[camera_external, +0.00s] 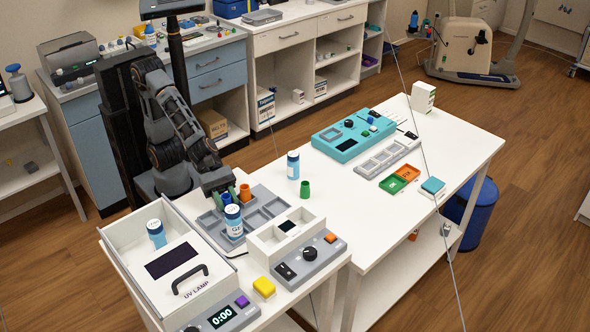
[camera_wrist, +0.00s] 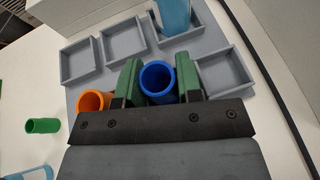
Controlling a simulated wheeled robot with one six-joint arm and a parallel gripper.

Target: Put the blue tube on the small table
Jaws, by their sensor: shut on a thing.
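The blue tube (camera_wrist: 158,79) is upright between the two green fingers of my gripper (camera_wrist: 160,82) in the wrist view, and the fingers are shut on it. In the external view the blue tube (camera_external: 226,198) is at my gripper (camera_external: 228,191), over the grey compartment tray (camera_external: 264,203). I cannot tell whether its bottom touches the tray. The orange tube (camera_wrist: 92,101) stands just left of the fingers in the wrist view. The tray lies on a white table (camera_external: 325,205). A white side table (camera_external: 22,112) stands at the far left; which one is the small table is unclear.
A blue-and-white bottle (camera_external: 234,222) stands in a tray compartment near my gripper. A green tube (camera_external: 305,189) and another bottle (camera_external: 293,165) stand right of the tray. The UV lamp box (camera_external: 178,268) is in front left. Bare tabletop lies around (camera_external: 345,197) the table's middle.

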